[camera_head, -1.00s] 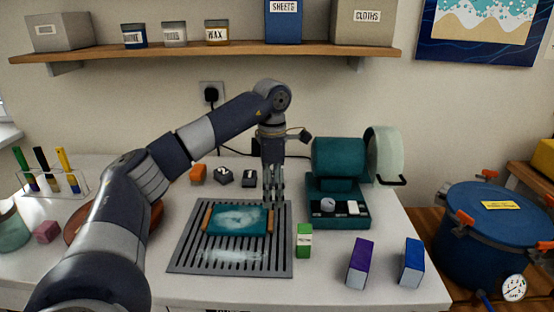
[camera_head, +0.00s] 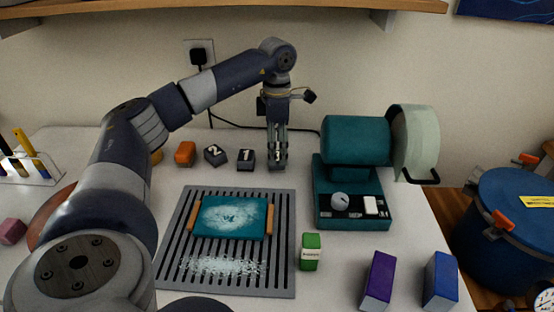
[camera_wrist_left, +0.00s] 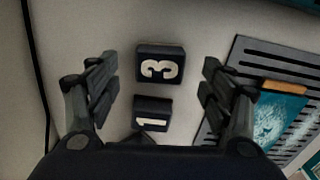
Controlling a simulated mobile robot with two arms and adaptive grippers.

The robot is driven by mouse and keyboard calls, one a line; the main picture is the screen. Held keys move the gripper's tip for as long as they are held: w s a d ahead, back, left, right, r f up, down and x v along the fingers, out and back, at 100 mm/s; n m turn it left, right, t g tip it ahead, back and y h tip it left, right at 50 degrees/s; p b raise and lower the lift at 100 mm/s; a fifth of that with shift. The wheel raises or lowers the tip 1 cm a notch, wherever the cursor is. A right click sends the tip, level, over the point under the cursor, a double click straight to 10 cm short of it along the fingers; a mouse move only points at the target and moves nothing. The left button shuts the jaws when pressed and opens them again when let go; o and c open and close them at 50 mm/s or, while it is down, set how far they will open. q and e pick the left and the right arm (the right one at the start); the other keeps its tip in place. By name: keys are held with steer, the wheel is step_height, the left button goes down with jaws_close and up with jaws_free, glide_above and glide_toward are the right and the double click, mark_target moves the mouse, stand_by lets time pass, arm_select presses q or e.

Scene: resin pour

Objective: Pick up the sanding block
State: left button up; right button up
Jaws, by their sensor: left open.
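Three dark blocks with white numbers stand in a row at the back of the table: block 2 (camera_head: 215,155), block 1 (camera_head: 246,160) and block 3 (camera_head: 278,155). No label tells which thing is the sanding block. My left gripper (camera_head: 278,167) points down at block 3 and partly covers it. In the left wrist view the open fingers (camera_wrist_left: 160,68) stand wide on either side, with block 3 (camera_wrist_left: 160,50) between them and nothing gripped. Block 1 (camera_wrist_left: 152,124) is just below it in that view. My right gripper is out of view.
A slotted grey rack (camera_head: 170,262) holds a teal board with wooden ends (camera_head: 232,217), dusted white. An orange block (camera_head: 185,153) is left of block 2. A teal machine (camera_head: 355,150) stands right of my gripper. Green (camera_head: 311,252), purple (camera_head: 377,280) and blue (camera_head: 440,280) boxes stand in front.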

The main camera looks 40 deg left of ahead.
mark_target(277, 156)
arm_select(q)
step_height(277, 156, down, 3)
steer(key=shift+r, duration=0.1)
steer(key=shift+f, duration=0.5)
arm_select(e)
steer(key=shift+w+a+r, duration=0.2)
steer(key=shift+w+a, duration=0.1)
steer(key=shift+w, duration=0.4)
arm_select(q)
steer(key=c, duration=1.2)
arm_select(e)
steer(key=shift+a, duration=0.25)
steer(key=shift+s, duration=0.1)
